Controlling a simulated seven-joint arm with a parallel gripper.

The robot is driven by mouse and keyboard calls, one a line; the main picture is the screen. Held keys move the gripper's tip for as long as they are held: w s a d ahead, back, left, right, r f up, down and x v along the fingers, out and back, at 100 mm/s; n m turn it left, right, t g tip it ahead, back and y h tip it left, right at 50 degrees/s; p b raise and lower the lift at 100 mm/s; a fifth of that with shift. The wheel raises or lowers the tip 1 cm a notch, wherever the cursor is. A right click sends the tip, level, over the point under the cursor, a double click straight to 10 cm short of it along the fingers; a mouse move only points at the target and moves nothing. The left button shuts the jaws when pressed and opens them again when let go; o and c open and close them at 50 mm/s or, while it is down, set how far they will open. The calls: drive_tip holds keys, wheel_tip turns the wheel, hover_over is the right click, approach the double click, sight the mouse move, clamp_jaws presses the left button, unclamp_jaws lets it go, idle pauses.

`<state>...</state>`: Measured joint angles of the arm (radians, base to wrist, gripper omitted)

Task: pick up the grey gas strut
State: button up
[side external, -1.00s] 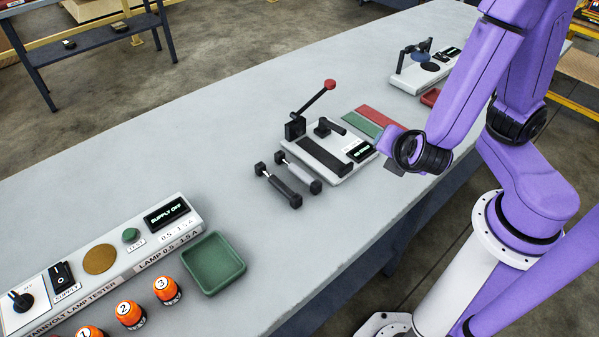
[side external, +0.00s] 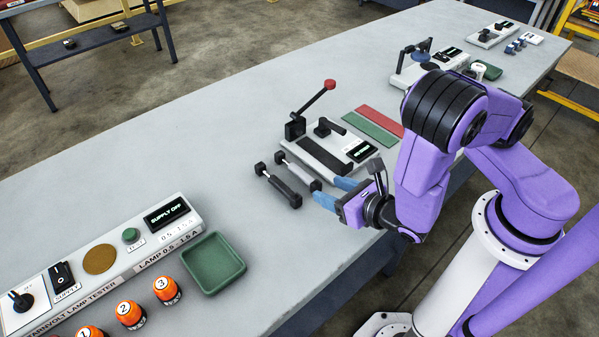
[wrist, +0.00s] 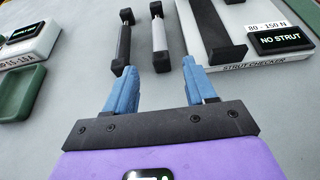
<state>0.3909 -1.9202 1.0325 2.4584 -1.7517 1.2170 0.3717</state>
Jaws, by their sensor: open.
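The grey gas strut (side external: 298,172) with black end blocks lies on the bench beside the strut checker, and it also shows in the wrist view (wrist: 159,36). A black strut (side external: 284,189) lies parallel to it on the side away from the checker; it is at the left in the wrist view (wrist: 123,45). My gripper (side external: 335,192) is open and empty, its blue fingers pointing toward the struts' near ends. In the wrist view the grey strut's near end lies between and just beyond the fingertips (wrist: 158,66). I cannot tell their exact height.
The strut checker (side external: 335,141), with a red-knobbed lever and a "NO STRUT" display (wrist: 280,40), stands close to the grey strut. Red (side external: 379,121) and green (side external: 370,130) strips lie behind. A green tray (side external: 213,264) and lamp tester (side external: 110,262) are left. Bench between is clear.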

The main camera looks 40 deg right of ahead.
sight(316, 183)
drive_tip(key=x, duration=0.5)
drive_tip(key=shift+w+f, duration=0.1)
drive_tip(key=shift+w, duration=0.2)
clamp_jaws()
